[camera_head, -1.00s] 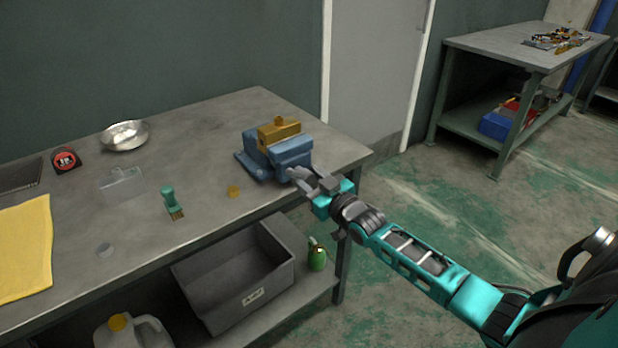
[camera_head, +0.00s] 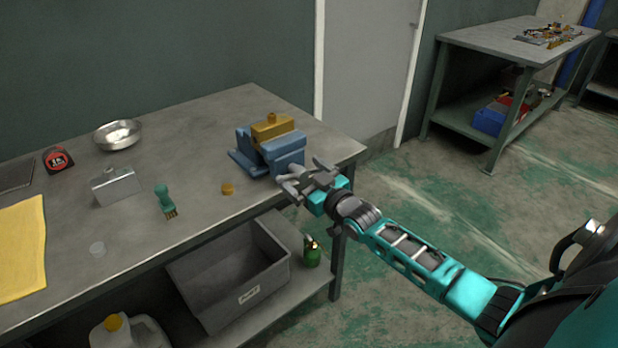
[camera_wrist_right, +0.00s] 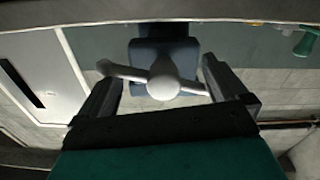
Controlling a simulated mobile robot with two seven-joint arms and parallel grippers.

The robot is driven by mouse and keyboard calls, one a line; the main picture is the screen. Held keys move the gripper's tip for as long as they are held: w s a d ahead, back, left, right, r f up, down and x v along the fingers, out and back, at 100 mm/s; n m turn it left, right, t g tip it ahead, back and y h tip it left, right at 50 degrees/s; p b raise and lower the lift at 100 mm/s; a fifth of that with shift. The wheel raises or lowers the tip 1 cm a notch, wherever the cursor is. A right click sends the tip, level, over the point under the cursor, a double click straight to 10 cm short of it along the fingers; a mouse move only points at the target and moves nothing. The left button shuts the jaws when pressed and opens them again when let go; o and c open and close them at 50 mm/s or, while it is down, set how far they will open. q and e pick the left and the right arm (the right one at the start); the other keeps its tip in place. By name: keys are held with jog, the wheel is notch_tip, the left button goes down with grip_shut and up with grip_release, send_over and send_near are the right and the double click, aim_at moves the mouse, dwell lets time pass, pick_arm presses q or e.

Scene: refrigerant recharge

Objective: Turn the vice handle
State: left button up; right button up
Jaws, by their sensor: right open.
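The blue vice (camera_head: 283,157) sits near the right end of the workbench, with a brass-coloured block (camera_head: 271,128) in its top. Its pale metal handle (camera_wrist_right: 163,84), a round hub with a crossbar, fills the middle of the right wrist view. My right gripper (camera_wrist_right: 162,92) is open, with one dark finger on each side of the hub. The crossbar reaches toward both fingers; I cannot tell whether they touch. In the head view my right gripper (camera_head: 305,177) is just right of the vice, at the bench's front edge. My left gripper is not in view.
On the workbench (camera_head: 200,135) are a metal bowl (camera_head: 118,135), a tape measure (camera_head: 58,159), a green brush (camera_head: 165,200), a small brass piece (camera_head: 228,188) and a yellow cloth (camera_head: 20,250). A grey bin (camera_head: 225,290) and green bottle (camera_head: 312,253) stand on the lower shelf.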

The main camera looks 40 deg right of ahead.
jog(key=shift+s, duration=0.6)
jog(key=s+p, duration=0.1)
jog(key=s, duration=1)
jog(key=shift+s+d, duration=0.35)
jog(key=shift+s, duration=0.05)
jog(key=shift+c, duration=0.5)
